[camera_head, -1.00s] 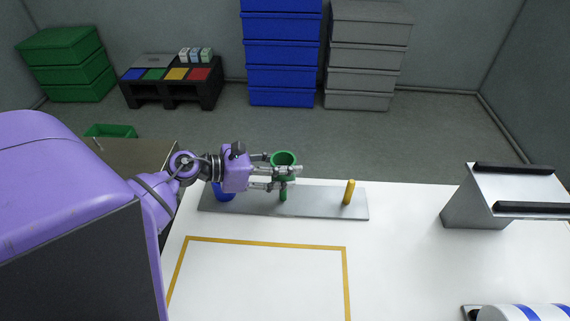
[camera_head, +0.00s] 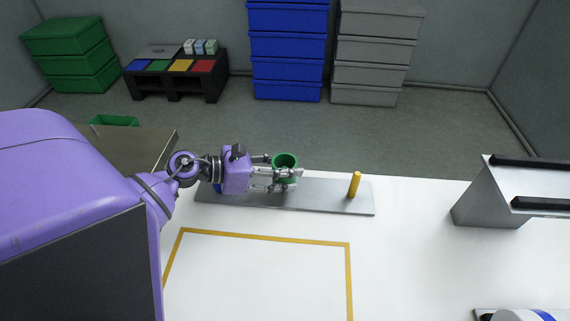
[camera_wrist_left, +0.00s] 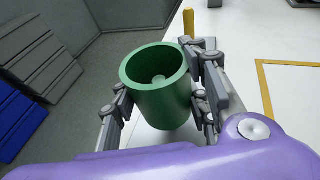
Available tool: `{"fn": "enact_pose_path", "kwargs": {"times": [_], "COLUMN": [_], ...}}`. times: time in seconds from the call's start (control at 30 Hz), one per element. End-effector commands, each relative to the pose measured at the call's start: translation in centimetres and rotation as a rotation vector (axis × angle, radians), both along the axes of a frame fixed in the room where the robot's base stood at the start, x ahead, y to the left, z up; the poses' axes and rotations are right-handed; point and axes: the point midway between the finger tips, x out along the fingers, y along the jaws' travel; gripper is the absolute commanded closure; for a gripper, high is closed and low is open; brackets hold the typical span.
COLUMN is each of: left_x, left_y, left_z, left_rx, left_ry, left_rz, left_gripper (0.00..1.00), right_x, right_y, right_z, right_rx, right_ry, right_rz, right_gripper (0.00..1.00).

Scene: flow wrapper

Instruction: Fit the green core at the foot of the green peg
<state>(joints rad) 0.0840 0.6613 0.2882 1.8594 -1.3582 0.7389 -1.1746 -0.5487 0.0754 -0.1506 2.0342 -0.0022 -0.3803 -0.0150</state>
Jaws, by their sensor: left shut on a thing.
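The green core (camera_head: 285,161) is an open green cylinder, held upright over the middle of the grey peg plate (camera_head: 325,202). My left gripper (camera_head: 287,178) is shut on it, with one finger on each side. In the left wrist view the core (camera_wrist_left: 155,100) is seen from above, between the fingers. A small rounded green shape shows inside it and looks like the top of the green peg (camera_wrist_left: 159,79). The rest of the peg is hidden by the core and fingers. I cannot tell whether the core touches the plate. My right gripper is not in view.
A yellow peg (camera_head: 354,186) stands bare at the plate's right. A blue thing (camera_head: 217,188) at its left is mostly hidden by my gripper. A yellow outline (camera_head: 265,237) marks clear white table in front. A metal stand (camera_head: 490,207) is at the right.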

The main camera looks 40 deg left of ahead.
Motion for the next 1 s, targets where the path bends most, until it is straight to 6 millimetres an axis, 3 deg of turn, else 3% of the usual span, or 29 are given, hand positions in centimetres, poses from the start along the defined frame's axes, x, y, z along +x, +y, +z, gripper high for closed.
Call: {"fn": "enact_pose_path", "kwargs": {"times": [0.2, 0.23, 0.4, 0.77, 1.0], "left_x": [0.0, 0.0, 0.0, -0.3, -3.3], "left_y": [0.0, 0.0, 0.0, 0.2, 2.5], "left_z": [0.1, 0.1, 0.1, 0.1, 1.1], "left_rx": [0.000, 0.000, 0.000, 0.001, 0.002], "left_ry": [-0.001, -0.001, -0.001, 0.001, 0.003], "left_rz": [0.000, 0.000, 0.000, 0.001, 0.002], "left_gripper": [0.82, 0.57, 0.36, 0.36, 0.36], "right_x": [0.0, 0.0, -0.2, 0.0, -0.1], "right_y": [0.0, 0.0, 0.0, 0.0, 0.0], "right_z": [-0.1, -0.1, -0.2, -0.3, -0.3], "right_rx": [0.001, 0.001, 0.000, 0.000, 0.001], "right_ry": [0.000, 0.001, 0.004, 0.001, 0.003], "right_rz": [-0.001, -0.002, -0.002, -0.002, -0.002], "right_gripper": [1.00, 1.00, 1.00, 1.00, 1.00]}}
